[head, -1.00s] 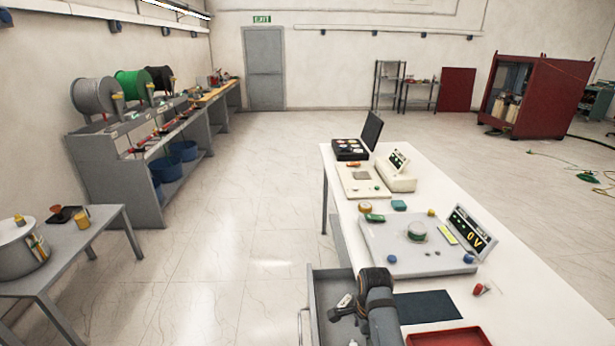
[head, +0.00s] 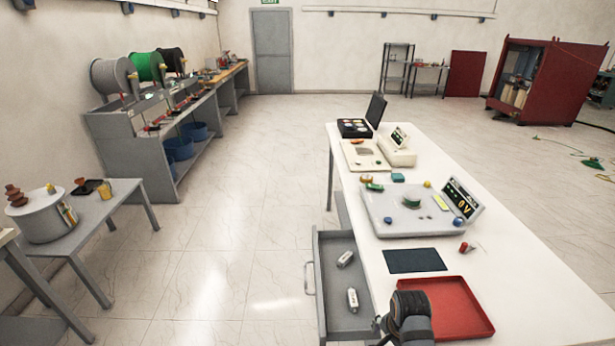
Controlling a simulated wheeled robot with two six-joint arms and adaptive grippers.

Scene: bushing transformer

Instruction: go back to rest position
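One of my arms, which looks like the right one, shows at the bottom edge in front of the white table. Its dark wrist hides most of my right gripper (head: 384,328), whose fingers cannot be made out. It is over the near end of the open grey drawer (head: 328,272). Two small white parts lie in the drawer, one farther back (head: 345,259) and one nearer (head: 352,299). My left gripper is not in view.
The white table (head: 520,265) carries a red tray (head: 450,302) beside my arm, a dark mat (head: 414,261) and a grey test panel (head: 395,222). A grey side table (head: 100,215) stands at left. The floor between is clear.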

